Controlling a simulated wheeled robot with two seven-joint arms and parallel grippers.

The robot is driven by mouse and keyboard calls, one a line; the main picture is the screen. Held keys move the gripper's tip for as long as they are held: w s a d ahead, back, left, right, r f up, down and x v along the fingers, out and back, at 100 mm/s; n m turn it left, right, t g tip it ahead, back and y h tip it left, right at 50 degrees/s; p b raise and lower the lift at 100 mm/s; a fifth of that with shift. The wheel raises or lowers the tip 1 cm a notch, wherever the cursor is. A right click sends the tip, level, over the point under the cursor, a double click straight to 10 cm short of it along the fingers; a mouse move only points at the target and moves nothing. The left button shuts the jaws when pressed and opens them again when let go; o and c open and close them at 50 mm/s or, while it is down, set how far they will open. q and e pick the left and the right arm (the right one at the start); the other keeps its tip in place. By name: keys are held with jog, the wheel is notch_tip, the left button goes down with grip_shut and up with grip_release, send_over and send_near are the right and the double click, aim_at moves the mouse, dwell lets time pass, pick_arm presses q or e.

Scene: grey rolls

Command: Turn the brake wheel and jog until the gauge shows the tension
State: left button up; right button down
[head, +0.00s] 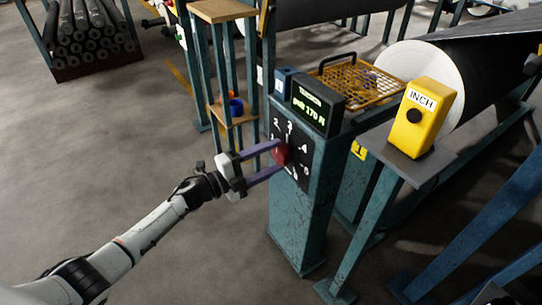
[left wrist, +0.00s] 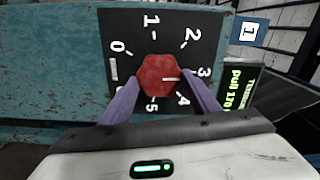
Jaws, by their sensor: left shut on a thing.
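The brake wheel is a red knob (head: 281,154) on a black dial plate (head: 303,172) on the front of a teal post. My left gripper (head: 278,156) reaches in from the left and is shut on it. In the left wrist view the fingers hold the red knob (left wrist: 158,76) from both sides. The tension gauge (head: 318,104) on top of the post reads what looks like "pull 170 N" in green. A yellow INCH box (head: 422,117) with a black button stands to the right. My right gripper is out of view.
A large roll (head: 438,75) lies behind the INCH box. An orange mesh guard (head: 368,80) sits behind the gauge. A teal rack (head: 226,60) with wooden shelves stands left of the post. The floor at left is open.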

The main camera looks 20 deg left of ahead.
pick_arm(q)
jog(key=shift+f, duration=0.1)
dwell(0.4)
jog(key=o, duration=1.1)
jog(key=shift+c, duration=0.2)
jog(key=p+v, duration=0.1)
jog(key=v, duration=0.9)
jog(key=shift+s+p, duration=0.15)
jog(key=shift+p, duration=0.25)
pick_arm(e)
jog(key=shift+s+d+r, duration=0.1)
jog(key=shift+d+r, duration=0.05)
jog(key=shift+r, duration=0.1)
pick_arm(q)
jog(key=shift+a, duration=0.1)
